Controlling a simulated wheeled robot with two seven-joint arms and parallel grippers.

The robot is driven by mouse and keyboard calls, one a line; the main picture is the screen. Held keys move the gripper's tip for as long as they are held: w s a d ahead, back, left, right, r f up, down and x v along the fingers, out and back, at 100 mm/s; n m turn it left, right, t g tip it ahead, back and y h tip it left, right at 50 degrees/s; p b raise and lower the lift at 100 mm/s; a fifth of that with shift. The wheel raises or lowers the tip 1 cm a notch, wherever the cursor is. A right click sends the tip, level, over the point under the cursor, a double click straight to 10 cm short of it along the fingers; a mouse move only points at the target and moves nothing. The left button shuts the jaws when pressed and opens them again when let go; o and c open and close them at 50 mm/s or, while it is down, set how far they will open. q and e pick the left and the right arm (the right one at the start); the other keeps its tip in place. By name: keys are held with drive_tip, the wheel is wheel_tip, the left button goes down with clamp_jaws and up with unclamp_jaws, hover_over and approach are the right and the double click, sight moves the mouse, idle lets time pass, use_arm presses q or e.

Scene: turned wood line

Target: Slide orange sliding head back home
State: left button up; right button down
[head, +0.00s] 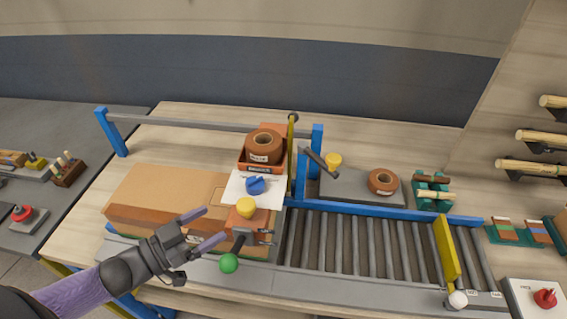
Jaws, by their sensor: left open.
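The orange head (239,225), a block with a yellow round knob (245,206) on top, stands at the right front of the brown carton (150,190). A dark part and a green ball (228,263) show below it at the front edge; how they join is unclear. My left gripper (208,226) is open and empty, its two fingers pointing right toward the orange head from its left side. The fingers appear close to the head; whether they touch it cannot be told. My right gripper is out of view.
A blue frame with a grey bar (200,123) spans behind the carton. An orange bin (258,168) with a tape roll stands behind the head. A roller conveyor (350,245) with a yellow plate (446,250) lies to the right. A red button (545,298) is at far right.

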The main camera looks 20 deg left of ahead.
sight(247, 202)
use_arm(q)
drive_tip(key=shift+h, duration=0.4)
drive_tip(key=x, duration=0.3)
drive_tip(key=b+x, duration=0.1)
drive_tip(key=x, duration=0.2)
drive_tip(key=r+x, duration=0.1)
drive_tip(key=x, duration=0.2)
drive_tip(key=shift+s+d, duration=0.15)
drive_tip(key=shift+d, duration=0.1)
drive_tip(key=shift+w+d, duration=0.45)
drive_tip(key=shift+w, duration=0.15)
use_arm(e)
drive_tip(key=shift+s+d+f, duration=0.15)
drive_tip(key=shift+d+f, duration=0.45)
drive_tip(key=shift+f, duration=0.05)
use_arm(q)
drive_tip(key=shift+c, duration=0.7)
clamp_jaws()
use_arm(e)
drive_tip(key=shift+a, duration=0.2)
